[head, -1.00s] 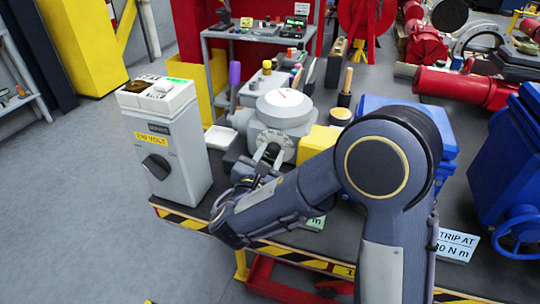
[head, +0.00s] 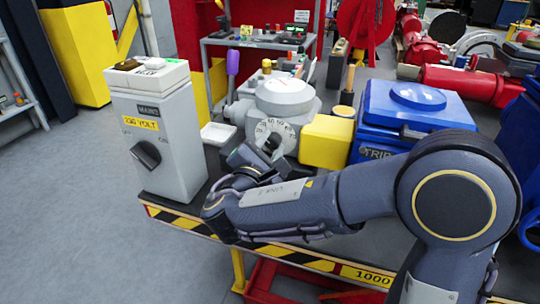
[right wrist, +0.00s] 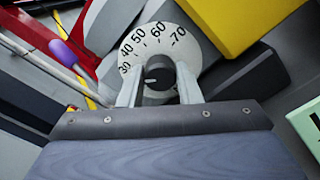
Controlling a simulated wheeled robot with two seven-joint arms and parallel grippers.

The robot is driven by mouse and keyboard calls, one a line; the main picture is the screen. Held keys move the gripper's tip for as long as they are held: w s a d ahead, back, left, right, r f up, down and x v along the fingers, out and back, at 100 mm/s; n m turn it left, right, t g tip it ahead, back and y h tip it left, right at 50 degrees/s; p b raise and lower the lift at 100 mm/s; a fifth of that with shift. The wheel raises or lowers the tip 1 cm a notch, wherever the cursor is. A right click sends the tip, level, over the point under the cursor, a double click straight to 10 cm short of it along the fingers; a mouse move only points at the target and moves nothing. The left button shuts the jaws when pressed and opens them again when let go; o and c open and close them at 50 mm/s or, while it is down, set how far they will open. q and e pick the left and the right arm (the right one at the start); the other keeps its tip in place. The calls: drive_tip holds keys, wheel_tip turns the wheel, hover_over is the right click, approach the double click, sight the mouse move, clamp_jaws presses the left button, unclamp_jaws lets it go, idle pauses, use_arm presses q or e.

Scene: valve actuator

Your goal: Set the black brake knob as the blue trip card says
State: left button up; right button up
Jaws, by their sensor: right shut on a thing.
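The black brake knob (right wrist: 158,78) sits in the middle of a round white dial (right wrist: 158,42), which reads about 30 to 70 in the right wrist view. A small white mark on the knob's left side points roughly toward the 30 end; its exact reading is unclear. My right gripper (right wrist: 158,88) is shut on the knob, one pale finger on each side. In the head view the dial (head: 275,127) faces front on the grey actuator (head: 285,97), and my right gripper (head: 266,151) reaches it from below. I cannot see the blue trip card. My left gripper is not in view.
A grey switch box (head: 160,140) with a black rotary handle stands left of the actuator. A yellow block (head: 326,142) and a blue box (head: 400,118) stand to the right. A pale green card (right wrist: 305,125) shows at the right wrist view's edge. Striped edging (head: 180,218) borders the bench.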

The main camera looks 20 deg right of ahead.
drive_tip(key=shift+m, duration=0.3)
drive_tip(key=o, duration=1)
drive_tip(key=shift+v, duration=3.9)
